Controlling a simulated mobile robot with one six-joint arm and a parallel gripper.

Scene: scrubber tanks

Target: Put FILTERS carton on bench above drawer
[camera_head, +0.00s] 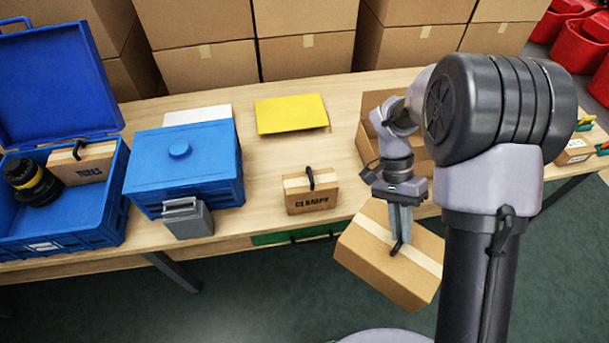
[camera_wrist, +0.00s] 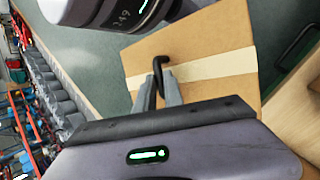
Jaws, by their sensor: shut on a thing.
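My gripper (camera_head: 398,233) is shut on the black handle of a cardboard carton (camera_head: 385,274) with a pale tape strip. The carton hangs tilted in front of the bench edge, over the floor, and no label on it faces the cameras. In the wrist view the carton (camera_wrist: 215,45) hangs below the fingers (camera_wrist: 164,88). The wooden bench (camera_head: 260,185) runs across the picture. A green drawer (camera_head: 290,236) with dark handles sits under its front edge, partly hidden by the carton. A CLAMPS carton (camera_head: 311,191) stands on the bench above the drawer.
A yellow board (camera_head: 291,114) lies behind the CLAMPS carton. A lidded blue box (camera_head: 185,165) and an open blue crate (camera_head: 100,215) with a labelled carton (camera_head: 83,163) stand at left. An open cardboard box (camera_head: 370,135) is behind my gripper. Bare bench lies left of the CLAMPS carton.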

